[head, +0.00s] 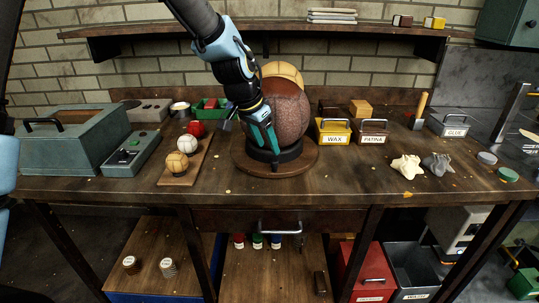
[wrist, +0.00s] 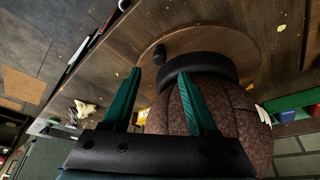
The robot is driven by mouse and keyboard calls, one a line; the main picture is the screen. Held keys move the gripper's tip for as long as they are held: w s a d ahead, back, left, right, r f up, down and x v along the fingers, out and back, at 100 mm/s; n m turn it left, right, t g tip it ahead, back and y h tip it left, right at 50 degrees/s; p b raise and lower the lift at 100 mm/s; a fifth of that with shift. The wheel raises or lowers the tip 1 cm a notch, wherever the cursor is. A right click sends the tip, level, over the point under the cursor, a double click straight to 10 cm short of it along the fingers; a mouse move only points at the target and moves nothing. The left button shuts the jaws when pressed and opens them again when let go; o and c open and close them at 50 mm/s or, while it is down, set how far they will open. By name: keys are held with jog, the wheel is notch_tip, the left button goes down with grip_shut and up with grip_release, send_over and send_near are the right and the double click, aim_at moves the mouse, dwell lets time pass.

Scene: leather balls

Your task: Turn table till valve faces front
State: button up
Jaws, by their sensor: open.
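A brown pebbled leather ball (head: 291,112) rests in a black ring (head: 287,154) on a round wooden turntable (head: 247,168) on the bench. My gripper (head: 262,137) is at the front left of the ball, pointing down, with teal fingers apart. In the wrist view my gripper (wrist: 159,77) is open and empty; one finger overlaps the ball (wrist: 240,110) in the picture, and contact cannot be told. A short black peg (wrist: 158,54) stands near the turntable edge (wrist: 222,38), beyond the gap between the fingertips. I cannot make out a valve on the ball.
A board (head: 180,178) with small balls lies left. The yellow WAX bin (head: 332,130) and brown PATINA bin (head: 371,130) stand right. The bench front is mostly clear.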

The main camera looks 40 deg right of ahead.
aim_at(274, 161)
jog(key=p+x, duration=0.1)
jog(key=x, duration=0.5)
jog(key=shift+d+f, duration=0.1)
jog(key=shift+f, duration=0.2)
jog(key=shift+c, duration=0.3)
grip_shut()
dwell(0.8)
